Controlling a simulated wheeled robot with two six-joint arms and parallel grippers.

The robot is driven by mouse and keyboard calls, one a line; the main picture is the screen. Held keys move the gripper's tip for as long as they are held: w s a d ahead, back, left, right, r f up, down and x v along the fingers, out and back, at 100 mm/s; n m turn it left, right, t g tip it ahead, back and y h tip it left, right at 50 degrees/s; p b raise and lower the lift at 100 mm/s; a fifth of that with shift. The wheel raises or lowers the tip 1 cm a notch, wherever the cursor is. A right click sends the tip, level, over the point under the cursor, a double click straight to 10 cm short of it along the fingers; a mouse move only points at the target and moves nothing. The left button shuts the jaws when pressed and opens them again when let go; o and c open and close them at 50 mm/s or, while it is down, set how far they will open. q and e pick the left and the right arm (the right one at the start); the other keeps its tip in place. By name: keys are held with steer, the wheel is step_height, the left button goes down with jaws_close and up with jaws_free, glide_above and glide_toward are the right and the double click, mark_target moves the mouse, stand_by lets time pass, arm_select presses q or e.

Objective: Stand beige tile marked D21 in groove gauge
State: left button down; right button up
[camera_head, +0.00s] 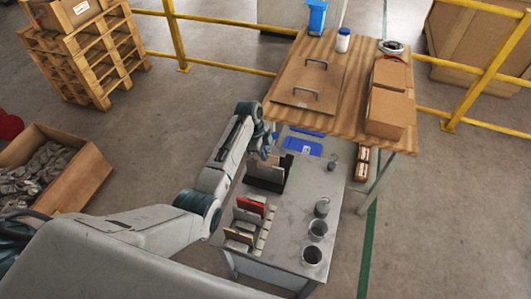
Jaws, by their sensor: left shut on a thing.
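My left gripper (268,141) reaches over the far left part of the grey metal table (304,190). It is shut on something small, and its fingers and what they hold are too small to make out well. Just below it a beige tile (267,159) shows near a dark upright piece (287,168) with pale slabs beside it. Nearer me, a pale slotted rack (265,237) holds several upright tiles, among them a red one (251,206). I cannot read a D21 marking or tell which piece is the groove gauge. My right gripper is not in view.
Metal cups (312,256) and a small weight (322,207) stand along the table's right side. A blue tray (302,147) lies at its far end. A higher wooden table (343,75) with cardboard boxes (390,108) stands behind. The middle right of the grey table is clear.

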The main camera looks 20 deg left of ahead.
arm_select(q)
steer(key=shift+f, duration=0.1)
stand_by(0.3)
steer(key=shift+a+b+x, duration=0.15)
steer(key=shift+b+x, duration=0.3)
steer(key=shift+x, duration=0.25)
steer(key=shift+a+b+x, duration=0.2)
steer(key=shift+b+x, duration=0.25)
steer(key=shift+x, duration=0.25)
steer(key=shift+f, duration=0.15)
steer(key=c, duration=1.5)
jaws_free()
steer(key=b+v, duration=0.1)
steer(key=v, duration=1)
